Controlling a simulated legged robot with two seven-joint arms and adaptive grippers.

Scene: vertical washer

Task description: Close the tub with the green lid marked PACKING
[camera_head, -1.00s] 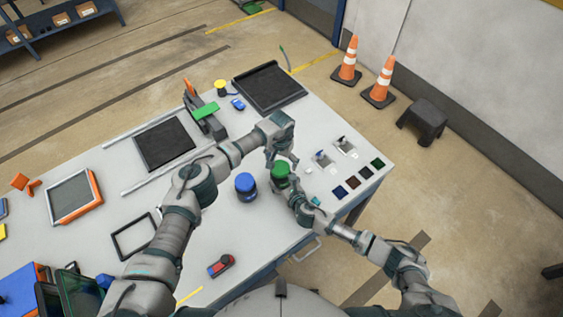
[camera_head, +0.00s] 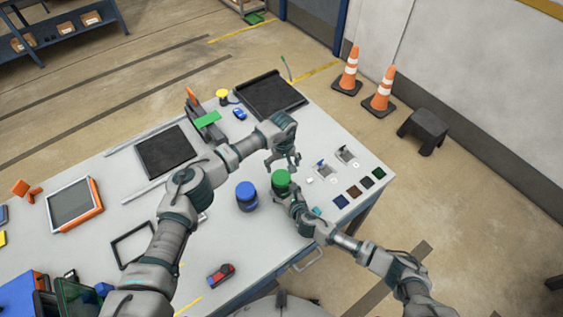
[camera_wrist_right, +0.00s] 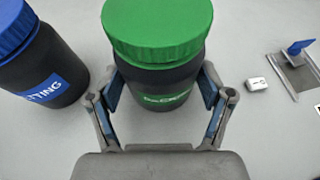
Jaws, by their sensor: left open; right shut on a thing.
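The dark tub with the green lid (camera_head: 281,177) stands upright near the table's right part. In the right wrist view the green lid (camera_wrist_right: 158,30) sits level on top of the tub body (camera_wrist_right: 160,85), whose green label is only partly legible. My right gripper (camera_wrist_right: 160,108) is shut on the tub body, one finger on each side below the lid. My left gripper (camera_head: 282,163) is open and empty, just beyond and apart from the green lid. How tightly the lid sits cannot be told.
A blue-lidded tub (camera_head: 246,196) stands close to the left; its label (camera_wrist_right: 58,88) ends in "TING". Small fixtures with blue parts (camera_head: 323,170) and dark colour squares (camera_head: 354,190) lie to the right. A black tray (camera_head: 268,93) lies at the back.

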